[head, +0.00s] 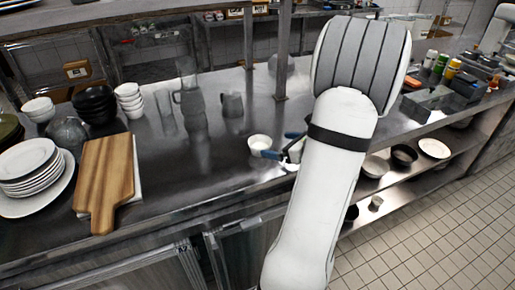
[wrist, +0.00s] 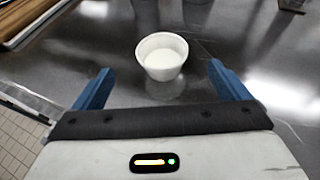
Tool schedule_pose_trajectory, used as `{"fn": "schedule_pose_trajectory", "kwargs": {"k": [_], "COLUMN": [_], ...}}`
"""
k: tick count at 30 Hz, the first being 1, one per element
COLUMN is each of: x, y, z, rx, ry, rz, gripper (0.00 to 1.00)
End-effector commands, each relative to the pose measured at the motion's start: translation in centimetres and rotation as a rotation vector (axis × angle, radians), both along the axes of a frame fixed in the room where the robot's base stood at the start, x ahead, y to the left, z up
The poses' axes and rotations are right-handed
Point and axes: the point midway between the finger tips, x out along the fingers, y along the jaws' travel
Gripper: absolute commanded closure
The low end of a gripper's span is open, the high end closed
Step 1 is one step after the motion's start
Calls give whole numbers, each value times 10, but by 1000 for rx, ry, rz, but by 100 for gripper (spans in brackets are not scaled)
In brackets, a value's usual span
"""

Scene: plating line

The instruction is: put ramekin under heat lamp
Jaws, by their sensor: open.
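The ramekin (wrist: 162,60) is a small white cup, upright on the steel counter. In the wrist view it lies just ahead of the gap between my fingers. In the head view the ramekin (head: 259,143) is left of my fingertips. My gripper (wrist: 155,75) has its two blue fingers wide apart with nothing between them. In the head view my gripper (head: 280,147) is low by the counter near its front edge, partly hidden by my arm. I cannot make out a heat lamp for certain in either view.
A wooden board (head: 106,180), stacked plates (head: 30,165) and bowls (head: 94,103) stand at the left. A metal pitcher (head: 232,105) and clear jugs are behind the ramekin. A post (head: 282,60) rises at the back. Bottles (head: 441,63) and bins stand at the right. Counter around the ramekin is clear.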

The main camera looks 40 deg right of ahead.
Motion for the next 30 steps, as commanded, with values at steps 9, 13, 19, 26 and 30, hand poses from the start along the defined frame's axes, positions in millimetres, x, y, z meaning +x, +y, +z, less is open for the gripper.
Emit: {"fn": "schedule_pose_trajectory", "kwargs": {"k": [9,13,19,26,30], "x": [32,49,65,65,65], "y": [4,6,9,8,8], "z": [-17,-27,-34,-34,-34], "rx": [5,5,1,0,0], "ry": [1,0,0,-1,-1], "rz": [-2,-2,-4,-4,-4], "gripper": [5,5,5,6,18]}}
